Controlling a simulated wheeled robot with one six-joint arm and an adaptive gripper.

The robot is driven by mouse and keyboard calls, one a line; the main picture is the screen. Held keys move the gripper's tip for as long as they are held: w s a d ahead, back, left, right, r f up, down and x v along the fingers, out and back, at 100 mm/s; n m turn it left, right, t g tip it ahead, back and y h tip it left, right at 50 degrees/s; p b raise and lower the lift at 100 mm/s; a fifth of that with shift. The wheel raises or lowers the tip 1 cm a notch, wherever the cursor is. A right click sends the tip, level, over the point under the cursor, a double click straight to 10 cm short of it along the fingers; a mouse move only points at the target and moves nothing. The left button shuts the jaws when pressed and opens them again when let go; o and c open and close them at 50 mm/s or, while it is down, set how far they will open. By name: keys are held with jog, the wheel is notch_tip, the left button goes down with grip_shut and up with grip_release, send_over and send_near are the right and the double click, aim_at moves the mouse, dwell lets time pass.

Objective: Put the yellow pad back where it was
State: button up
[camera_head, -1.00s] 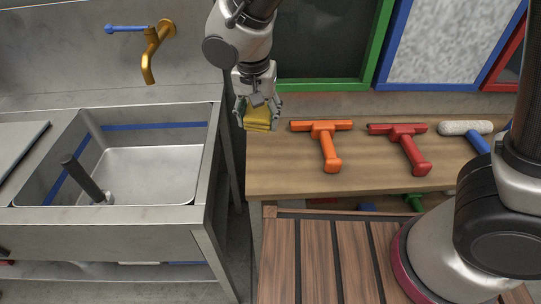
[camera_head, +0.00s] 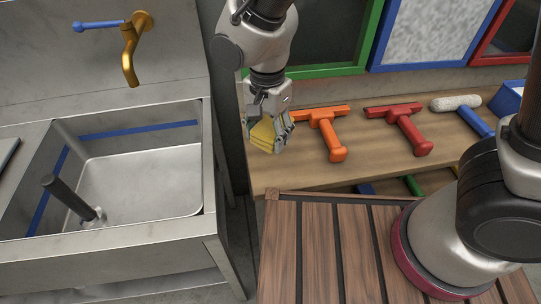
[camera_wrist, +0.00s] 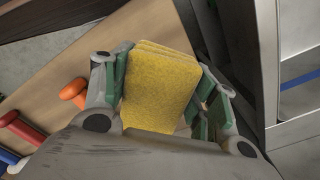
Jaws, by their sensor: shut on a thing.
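The yellow pad (camera_head: 264,134) is held between the fingers of my gripper (camera_head: 270,131), above the left end of the wooden shelf (camera_head: 276,176). In the wrist view the yellow pad (camera_wrist: 160,90) looks like a layered, rough-faced block. The green-lined fingers of my gripper (camera_wrist: 163,98) are on both sides of it. In the head view part of the pad is hidden by the fingers. I cannot tell whether the pad touches the shelf top.
An orange squeegee-like tool (camera_head: 327,130), a red one (camera_head: 403,127) and a white roller (camera_head: 455,102) lie on the shelf to the right. A metal sink (camera_head: 140,182) with a brass tap (camera_head: 130,50) stands left, across a narrow gap. A slatted wooden surface (camera_head: 315,240) is in front.

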aim_at(269, 128)
notch_tip(269, 128, down, 8)
jog(key=shift+r, duration=0.1)
jog(key=shift+f, duration=0.2)
jog(key=o, duration=1)
notch_tip(269, 128, up, 12)
jog(key=shift+r, duration=0.2)
jog(key=shift+d, duration=0.1)
